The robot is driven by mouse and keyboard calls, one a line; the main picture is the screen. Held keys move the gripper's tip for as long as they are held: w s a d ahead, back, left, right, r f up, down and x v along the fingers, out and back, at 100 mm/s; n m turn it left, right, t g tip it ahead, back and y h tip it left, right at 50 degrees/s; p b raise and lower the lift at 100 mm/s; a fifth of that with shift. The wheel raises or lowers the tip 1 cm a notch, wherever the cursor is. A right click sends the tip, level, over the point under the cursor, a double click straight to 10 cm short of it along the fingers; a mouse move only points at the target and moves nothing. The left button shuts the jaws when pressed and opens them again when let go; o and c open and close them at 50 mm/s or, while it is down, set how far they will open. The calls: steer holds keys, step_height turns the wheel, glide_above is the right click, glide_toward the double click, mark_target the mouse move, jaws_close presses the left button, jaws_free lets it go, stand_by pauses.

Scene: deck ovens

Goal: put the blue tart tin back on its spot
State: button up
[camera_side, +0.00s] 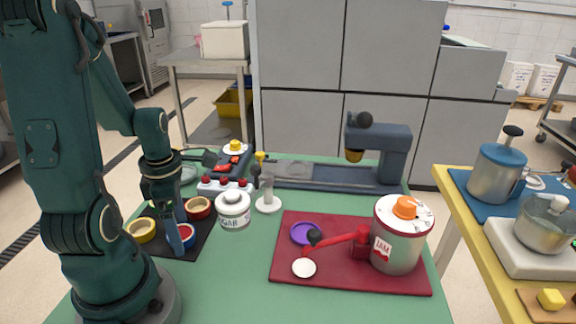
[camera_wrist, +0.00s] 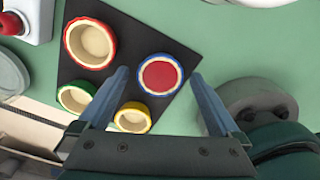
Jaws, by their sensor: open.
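The blue tart tin (camera_wrist: 160,75), a blue-rimmed pastry case with red filling, sits near the right edge of the dark mat (camera_wrist: 120,45) in the wrist view. In the side view the tin (camera_side: 188,237) is partly hidden by my finger. My gripper (camera_wrist: 159,77) is open, with one finger on each side of the tin in the wrist view; it also shows low at the mat in the side view (camera_side: 176,246). Whether the fingers touch the tin cannot be told. A red tin (camera_wrist: 90,43), a green tin (camera_wrist: 75,97) and a yellow tin (camera_wrist: 132,117), with pale empty cases, share the mat.
A sugar jar (camera_side: 233,211) stands just right of the mat. A red tray (camera_side: 340,281) holds a jam pot (camera_side: 397,240), a purple disc (camera_side: 303,233) and a white disc. A grey-blue press (camera_side: 393,157) stands behind. The green table (camera_side: 225,285) is clear in front.

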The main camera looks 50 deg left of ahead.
mark_target(183, 240)
steer(key=shift+a+r, duration=0.1)
steer(key=shift+r, duration=0.5)
step_height(183, 240, up, 11)
steer(key=w+d+r+m+t, duration=0.1)
steer(key=d+m, duration=0.6)
steer(key=m, duration=0.8)
steer(key=w+d+r+m+t, duration=0.1)
steer(key=d+m+t, duration=0.3)
steer(key=m, duration=1.2)
steer(key=w+d, duration=0.1)
steer(key=d, duration=0.3)
steer(key=shift+w+t, duration=0.3)
steer(key=shift+d, duration=0.1)
